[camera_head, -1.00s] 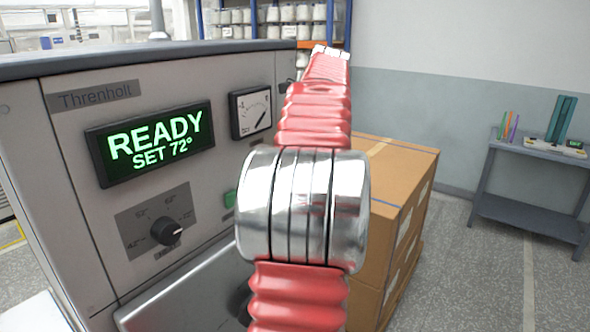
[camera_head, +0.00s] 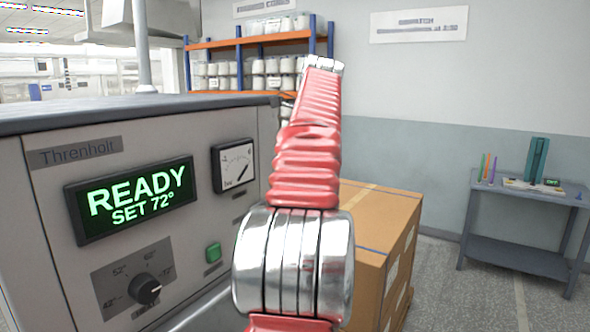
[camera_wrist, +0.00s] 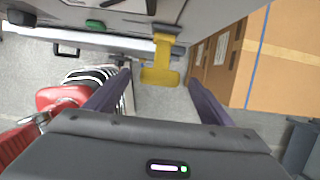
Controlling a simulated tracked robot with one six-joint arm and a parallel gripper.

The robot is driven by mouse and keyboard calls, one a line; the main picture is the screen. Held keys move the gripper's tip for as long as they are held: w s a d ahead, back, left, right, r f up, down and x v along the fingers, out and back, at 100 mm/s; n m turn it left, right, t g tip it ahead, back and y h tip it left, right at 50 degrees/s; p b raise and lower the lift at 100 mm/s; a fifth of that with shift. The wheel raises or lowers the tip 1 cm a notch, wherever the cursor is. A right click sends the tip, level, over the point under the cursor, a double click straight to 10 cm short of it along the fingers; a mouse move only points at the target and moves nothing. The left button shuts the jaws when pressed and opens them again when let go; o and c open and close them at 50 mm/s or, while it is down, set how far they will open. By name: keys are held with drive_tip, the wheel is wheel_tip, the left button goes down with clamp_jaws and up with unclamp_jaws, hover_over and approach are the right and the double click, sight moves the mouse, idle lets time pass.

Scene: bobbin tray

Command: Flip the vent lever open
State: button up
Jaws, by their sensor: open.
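A yellow lever (camera_wrist: 161,62), which I take to be the vent lever, hangs from the machine front in the wrist view, with its wide flat end lowest in the picture. My gripper (camera_wrist: 158,78) is open, its two dark purple fingers apart. The lever's wide end appears between the fingertips in the picture; I see no contact, and the depth gap is hard to judge. In the head view the lever is not visible, and my red and silver arm covers part of the machine's right side. The grey machine's display (camera_head: 132,198) reads READY, SET 72°.
The machine front also has a dial (camera_head: 145,289), a gauge (camera_head: 234,165) and a green button (camera_head: 213,252). A large cardboard box (camera_head: 385,225) stands close to the machine's right. A grey-blue side table (camera_head: 519,262) stands farther right, with open floor between.

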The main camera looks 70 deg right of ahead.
drive_tip(key=shift+v, duration=2.1)
drive_tip(key=shift+r, duration=0.1)
